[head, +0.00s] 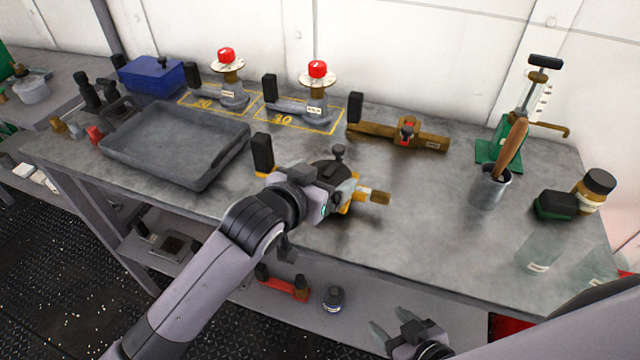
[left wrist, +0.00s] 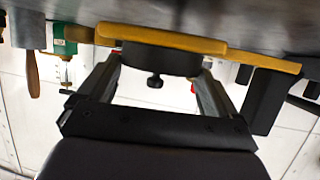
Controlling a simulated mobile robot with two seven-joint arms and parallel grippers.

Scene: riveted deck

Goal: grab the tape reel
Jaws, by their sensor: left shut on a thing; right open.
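The tape reel shows in the left wrist view as a dark round body (left wrist: 160,62) with a small knob, beneath a yellow bar. In the head view its yellow frame and tan end (head: 375,197) stick out to the right of my left gripper (head: 342,188), and an upright black block (head: 262,152) shows on its left side. My left gripper, also in the left wrist view (left wrist: 160,72), is shut on the reel's dark body, one finger on each side. The gripper hides much of the reel in the head view. My right gripper (head: 391,326) is open and empty, low in front of the bench.
A grey tray (head: 178,180) lies to the left. Two red-knobbed devices (head: 230,90) (head: 312,100) and a brown bar tool (head: 385,132) stand behind. A cup with a brush (head: 490,187) and a jar (head: 594,190) are at right.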

